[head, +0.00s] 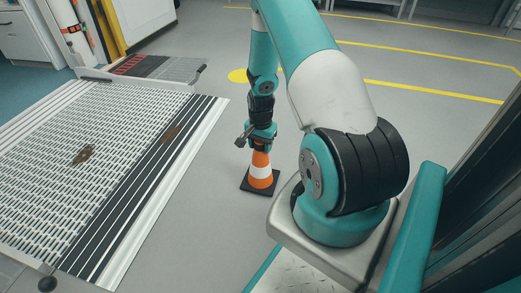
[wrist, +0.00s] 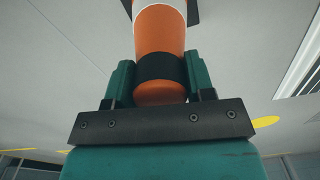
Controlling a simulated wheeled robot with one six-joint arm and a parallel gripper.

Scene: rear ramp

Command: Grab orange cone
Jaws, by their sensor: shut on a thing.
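The orange cone (head: 261,172) with a white band stands upright on its black square base on the grey floor, in the middle of the head view. My gripper (head: 260,141) is above it, pointing down, with its jaws at the cone's top. In the wrist view the cone (wrist: 160,28) comes in from the top edge, and the teal fingers of my gripper (wrist: 159,83) are shut on its upper end, one on each side. A black band circles the cone between the fingers. The base appears to rest on the floor; I cannot tell for certain.
A perforated metal ramp (head: 75,135) with black and white edge strips lies left of the cone. A white cabinet (head: 35,40) stands at the far left. Yellow lines (head: 430,91) and a yellow spot (head: 238,76) mark the floor behind. The grey floor around the cone is clear.

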